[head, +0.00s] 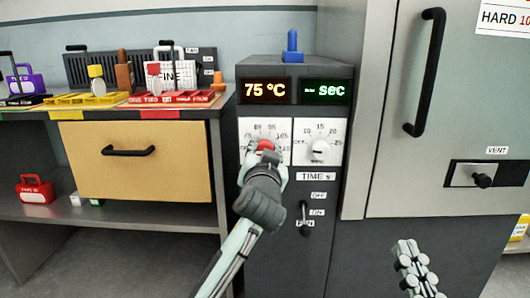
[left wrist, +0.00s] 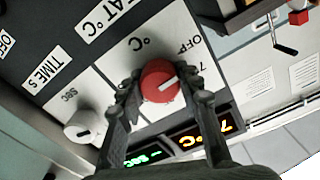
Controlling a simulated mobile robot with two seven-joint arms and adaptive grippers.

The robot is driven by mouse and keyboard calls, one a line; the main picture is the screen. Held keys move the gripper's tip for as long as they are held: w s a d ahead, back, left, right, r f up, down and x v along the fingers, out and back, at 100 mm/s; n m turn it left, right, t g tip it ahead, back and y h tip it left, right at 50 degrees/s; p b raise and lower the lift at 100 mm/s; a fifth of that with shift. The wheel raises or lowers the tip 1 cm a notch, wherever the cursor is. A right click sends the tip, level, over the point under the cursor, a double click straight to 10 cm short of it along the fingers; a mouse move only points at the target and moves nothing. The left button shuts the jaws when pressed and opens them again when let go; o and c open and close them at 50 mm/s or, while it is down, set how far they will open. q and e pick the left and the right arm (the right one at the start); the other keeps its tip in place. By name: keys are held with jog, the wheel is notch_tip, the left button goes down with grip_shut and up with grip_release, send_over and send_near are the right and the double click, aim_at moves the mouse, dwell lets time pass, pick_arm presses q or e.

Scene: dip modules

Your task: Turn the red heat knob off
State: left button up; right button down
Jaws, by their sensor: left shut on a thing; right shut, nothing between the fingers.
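The red heat knob (head: 265,146) sits on a white dial plate on the grey control panel, under an orange display (head: 266,91) reading 75 °C. Part of the dial is hidden behind the gripper in the head view. My right gripper (head: 405,252) is shut and empty, low in front of the grey cabinet.
A white time knob (head: 319,149) is just right of the heat knob, under a green display (head: 325,92) reading sec. A lever (head: 304,218) is below. A blue peg (head: 292,46) stands on top. The workbench with a drawer (head: 137,167) is left; the cabinet handle (head: 425,72) is right.

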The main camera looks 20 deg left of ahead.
pick_arm(q)
jog(key=shift+n, duration=0.6)
jog(key=o, duration=1.2)
jog(key=v, duration=1.2)
